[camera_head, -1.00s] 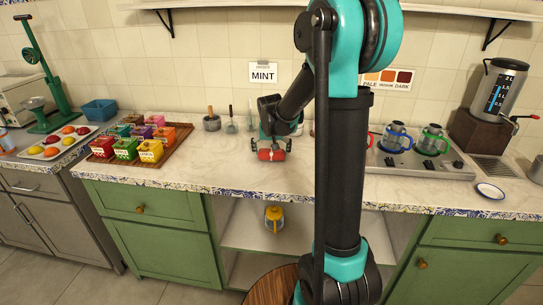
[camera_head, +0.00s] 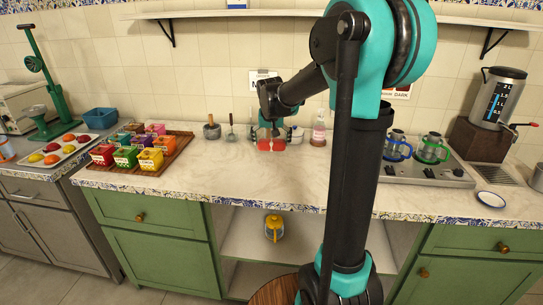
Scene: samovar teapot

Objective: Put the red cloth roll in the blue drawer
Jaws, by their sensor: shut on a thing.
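My gripper (camera_head: 270,139) is near the back of the counter, left of centre, with its fingers pointing down. It is shut on the red cloth roll (camera_head: 263,146), whose red shows on both sides of the fingers. Its middle is partly hidden by the gripper. I cannot tell for sure whether the roll is clear of the counter. No blue drawer shows in this view. The drawers in sight are a green left one (camera_head: 143,216) and a green right one (camera_head: 483,236), both shut.
A wooden tray of colourful boxes (camera_head: 181,142) and a blue bin (camera_head: 100,118) are on the left. A bottle (camera_head: 318,133) stands right of my gripper. A stove with kettles (camera_head: 431,148) is at right. The counter's front middle (camera_head: 250,180) is clear.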

